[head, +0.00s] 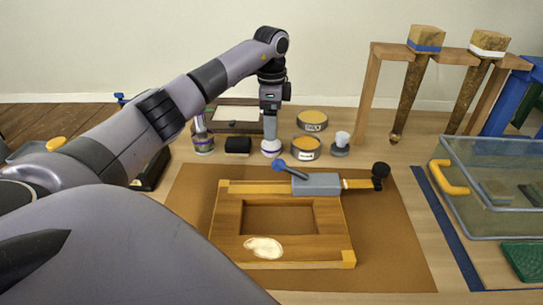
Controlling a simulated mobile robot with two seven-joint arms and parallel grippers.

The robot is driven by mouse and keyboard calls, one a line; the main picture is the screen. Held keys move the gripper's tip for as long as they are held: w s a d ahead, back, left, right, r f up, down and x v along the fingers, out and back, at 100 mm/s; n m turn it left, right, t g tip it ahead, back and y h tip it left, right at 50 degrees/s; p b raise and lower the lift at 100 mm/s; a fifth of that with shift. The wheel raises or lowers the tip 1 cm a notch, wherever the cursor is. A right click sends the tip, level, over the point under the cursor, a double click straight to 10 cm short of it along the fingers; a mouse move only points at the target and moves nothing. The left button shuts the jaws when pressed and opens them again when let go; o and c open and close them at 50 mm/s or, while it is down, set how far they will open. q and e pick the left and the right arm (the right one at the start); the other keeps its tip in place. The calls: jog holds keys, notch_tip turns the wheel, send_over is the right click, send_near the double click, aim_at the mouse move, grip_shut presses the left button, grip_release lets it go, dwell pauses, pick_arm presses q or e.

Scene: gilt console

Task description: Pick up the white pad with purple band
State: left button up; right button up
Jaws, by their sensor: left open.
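My left gripper (270,120) points straight down at the back of the table, with its jaws open. A small pale, rounded thing (271,148), whitish with a faint purple tint, shows right beneath the fingers. It looks like the white pad with purple band, but its band is too small to make out clearly. The fingers are at its top; I cannot tell whether they touch it or stand around it. My right gripper is not in view.
A jar (203,143) and a black block (238,146) stand left of the gripper; yellow-topped tins (306,148) stand right. A wooden frame (225,215) with a grey-headed tool (317,185) lies on the brown mat (395,235) in front. A clear bin (490,215) stands far right.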

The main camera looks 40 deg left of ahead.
aim_at(271, 143)
pick_arm(q)
notch_tip(271, 143, down, 7)
jog(key=shift+w+a+f, duration=0.15)
dwell(0.4)
jog(key=c, duration=1.1)
